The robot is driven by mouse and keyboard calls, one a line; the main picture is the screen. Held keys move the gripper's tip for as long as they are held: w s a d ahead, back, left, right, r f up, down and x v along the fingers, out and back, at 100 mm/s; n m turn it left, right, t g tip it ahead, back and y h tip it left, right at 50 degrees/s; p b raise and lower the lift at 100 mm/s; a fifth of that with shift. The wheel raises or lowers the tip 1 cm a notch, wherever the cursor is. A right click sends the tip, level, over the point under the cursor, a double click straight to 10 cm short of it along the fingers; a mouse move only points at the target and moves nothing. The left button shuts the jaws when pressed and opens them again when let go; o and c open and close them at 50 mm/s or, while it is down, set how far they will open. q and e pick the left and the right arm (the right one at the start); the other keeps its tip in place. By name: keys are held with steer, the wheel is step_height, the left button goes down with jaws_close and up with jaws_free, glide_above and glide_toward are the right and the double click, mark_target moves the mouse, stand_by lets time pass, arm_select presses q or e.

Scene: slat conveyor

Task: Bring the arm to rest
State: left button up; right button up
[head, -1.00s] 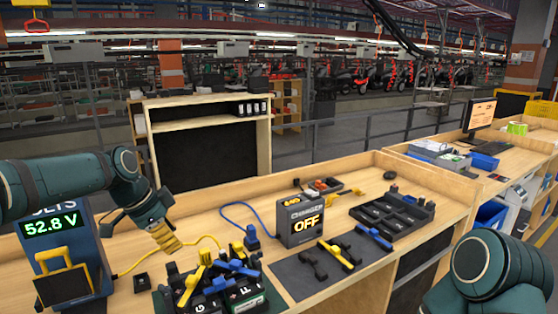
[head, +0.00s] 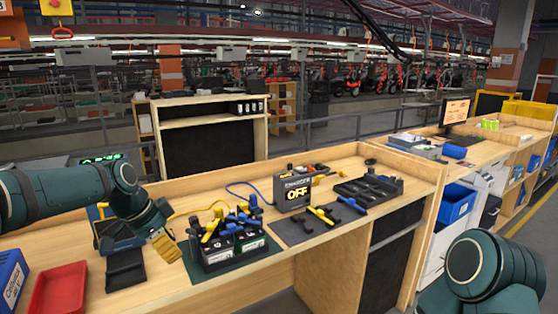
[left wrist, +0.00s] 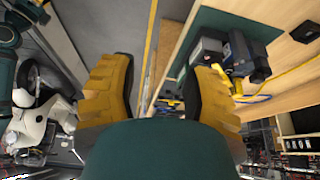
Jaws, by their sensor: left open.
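My left arm comes in from the left in the head view, and its yellow-tipped gripper (head: 164,246) hangs over the front part of the wooden bench, left of the black batteries. In the left wrist view the two yellow ribbed fingers (left wrist: 160,95) stand wide apart with nothing between them. My right arm shows only as a dark green rounded link at the lower right of the head view; its gripper is out of view.
Black batteries (head: 218,258) with blue and yellow clamps stand on a green mat. An OFF box (head: 296,195), a black tray (head: 368,188) and tools on a dark mat (head: 284,234) lie to the right. A red bin (head: 58,290) stands at lower left.

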arm_select(q)
steer(key=d+f+n, duration=0.2)
steer(key=d+f, duration=0.1)
steer(key=f, duration=0.5)
steer(key=d+f+n, duration=0.1)
steer(key=d+f, duration=0.2)
steer(key=f, duration=0.5)
steer(key=s+d+f+n, duration=0.4)
steer(key=s+f+n, duration=0.1)
steer(key=s+f, duration=0.5)
steer(key=s+d+f+n, duration=0.4)
steer(key=s+f+n, duration=0.1)
steer(key=s+f, duration=0.5)
steer(key=shift+s+d+f+g, duration=0.2)
steer(key=shift+s+f+g, duration=0.2)
steer(key=shift+f, duration=0.15)
steer(key=shift+w, duration=0.1)
